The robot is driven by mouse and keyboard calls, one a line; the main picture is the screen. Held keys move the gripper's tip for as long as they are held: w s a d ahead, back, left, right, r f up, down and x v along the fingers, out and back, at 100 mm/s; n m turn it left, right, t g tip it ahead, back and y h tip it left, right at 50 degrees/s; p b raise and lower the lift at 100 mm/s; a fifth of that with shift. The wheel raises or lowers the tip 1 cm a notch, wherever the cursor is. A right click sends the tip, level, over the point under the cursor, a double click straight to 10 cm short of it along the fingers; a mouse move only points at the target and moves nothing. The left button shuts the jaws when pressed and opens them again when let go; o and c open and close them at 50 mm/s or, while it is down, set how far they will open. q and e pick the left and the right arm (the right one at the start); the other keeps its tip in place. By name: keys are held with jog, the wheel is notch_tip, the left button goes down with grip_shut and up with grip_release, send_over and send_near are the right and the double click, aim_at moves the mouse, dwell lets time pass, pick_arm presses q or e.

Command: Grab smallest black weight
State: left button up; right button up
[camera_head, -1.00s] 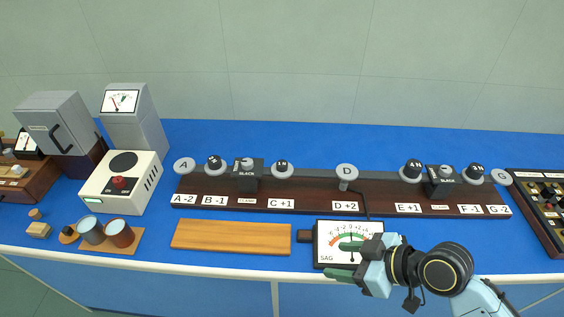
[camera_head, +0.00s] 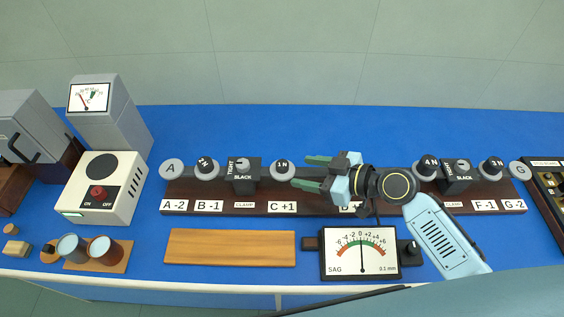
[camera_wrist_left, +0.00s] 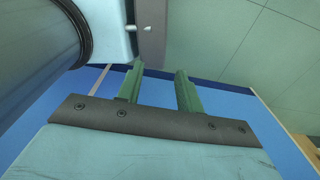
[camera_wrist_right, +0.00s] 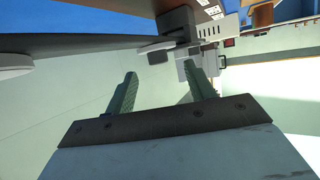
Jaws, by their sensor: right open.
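The smallest black weight, marked 1 N (camera_head: 282,163), sits on a round grey pan above the C +1 label on the dark beam (camera_head: 330,206). Larger black weights marked 2 N (camera_head: 205,164), 4 N (camera_head: 428,162) and 3 N (camera_head: 491,165) sit on other pans. My right gripper (camera_head: 299,171) is open and empty, its green fingers pointing left, just right of the 1 N weight and apart from it. Its fingers also show apart in the right wrist view (camera_wrist_right: 160,70). My left gripper (camera_wrist_left: 159,70) shows only in the left wrist view, open and empty. My right gripper hides pan D.
Black clamp blocks (camera_head: 243,176) stand on the beam beside the weights. A SAG dial (camera_head: 361,249) and a wooden board (camera_head: 230,247) lie in front. A white hot-plate-like box (camera_head: 104,188) and two cups (camera_head: 103,250) are at left. Blue bench behind the beam is clear.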

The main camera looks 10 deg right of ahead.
aim_at(285, 165)
jog(key=shift+w+a+f, duration=0.1)
jog(key=shift+w+a, duration=0.1)
jog(key=shift+w+a+p, duration=0.35)
jog(key=shift+w+a, duration=0.2)
jog(key=shift+a, duration=0.05)
jog(key=x, duration=0.3)
jog(key=shift+w+a, duration=0.1)
jog(key=shift+w, duration=0.15)
jog(key=shift+a+p, duration=0.1)
jog(key=shift+p, duration=0.2)
jog(key=shift+f, duration=0.1)
pick_arm(q)
jog(key=shift+w+d+r, duration=0.1)
jog(key=shift+w+r, duration=0.25)
jog(key=shift+w, duration=0.25)
jog(key=shift+w+d+r, duration=0.1)
jog(key=shift+w+r, duration=0.25)
jog(key=shift+w, duration=0.2)
pick_arm(e)
jog(key=c, duration=1.1)
